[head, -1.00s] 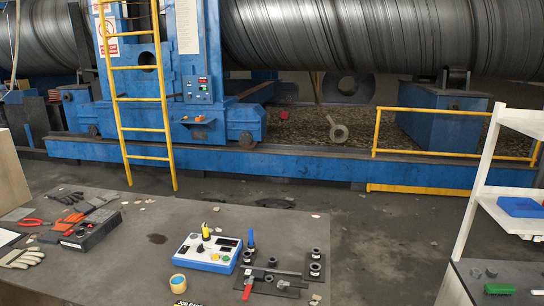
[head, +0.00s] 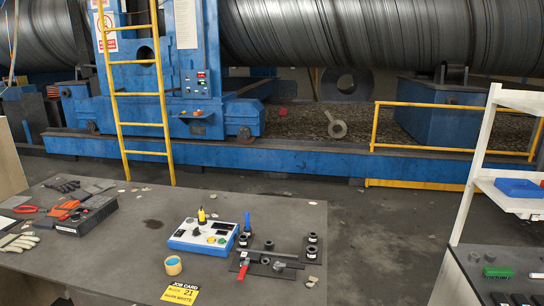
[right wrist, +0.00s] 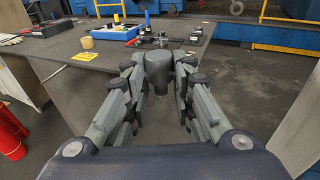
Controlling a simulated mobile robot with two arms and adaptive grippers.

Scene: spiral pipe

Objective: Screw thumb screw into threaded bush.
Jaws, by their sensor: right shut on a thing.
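In the right wrist view, my right gripper (right wrist: 160,66) is shut on a dark grey, round-headed piece (right wrist: 159,72), which looks like the thumb screw. Its lower part narrows between the fingers, and the far side is hidden. It is held in the air in front of the workbench, apart from the fixtures. In the head view, several black ring-shaped bushes stand on dark plates on the bench, including one at the right (head: 312,239). I cannot tell which is the threaded bush. My left gripper is in neither view.
The workbench (head: 110,250) carries a blue-and-white control box (head: 203,236), a red-handled clamp (head: 242,270), a yellow job card (head: 180,293) and a tan cup (head: 172,265). A white shelf rack (head: 478,170) stands at the right. Open floor (head: 390,230) lies between bench and rack.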

